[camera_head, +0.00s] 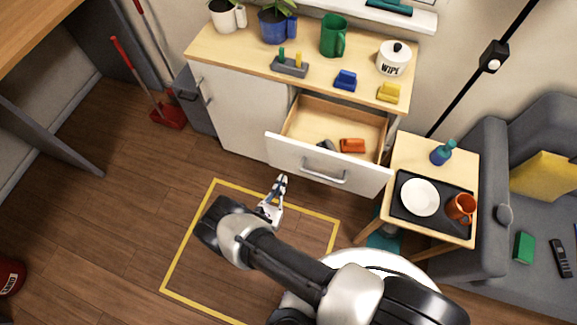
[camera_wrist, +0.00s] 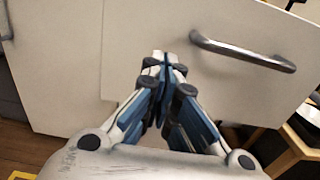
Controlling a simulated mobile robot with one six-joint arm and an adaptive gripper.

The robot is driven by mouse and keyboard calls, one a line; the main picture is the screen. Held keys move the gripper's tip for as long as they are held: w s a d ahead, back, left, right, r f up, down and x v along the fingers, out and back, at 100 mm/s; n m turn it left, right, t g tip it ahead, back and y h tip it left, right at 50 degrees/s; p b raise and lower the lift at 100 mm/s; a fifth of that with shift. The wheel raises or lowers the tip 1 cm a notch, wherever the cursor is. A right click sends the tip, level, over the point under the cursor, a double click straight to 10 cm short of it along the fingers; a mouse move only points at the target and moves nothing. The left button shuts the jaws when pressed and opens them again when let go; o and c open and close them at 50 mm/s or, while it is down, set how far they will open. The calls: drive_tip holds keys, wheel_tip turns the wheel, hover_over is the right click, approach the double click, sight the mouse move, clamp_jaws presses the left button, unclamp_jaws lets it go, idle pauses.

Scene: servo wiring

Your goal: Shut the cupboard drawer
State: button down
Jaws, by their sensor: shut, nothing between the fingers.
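The cupboard drawer (camera_head: 327,165) is pulled out from the white cupboard (camera_head: 232,105) and stands open. Its inside shows an orange block and a dark grey item. The drawer front bears a silver bar handle (camera_head: 323,176), which also shows at the upper right in the wrist view (camera_wrist: 243,54). My gripper (camera_head: 283,180) is shut and empty. It is in front of the drawer front, left of the handle. In the wrist view its fingertips (camera_wrist: 165,60) point at the white front; whether they touch it I cannot tell.
A small side table (camera_head: 408,151) with a tray, plate and orange mug stands right of the drawer. Pots, a green mug and a WIPE jar (camera_head: 393,60) stand on the cupboard top. The floor (camera_head: 120,215) at left is mostly clear.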

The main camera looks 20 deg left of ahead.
sight(292, 158)
drive_tip(key=w, duration=0.4)
drive_tip(key=w+b, duration=0.1)
drive_tip(key=w, duration=0.2)
drive_tip(key=shift+w+d, duration=0.1)
drive_tip(key=shift+d, duration=0.25)
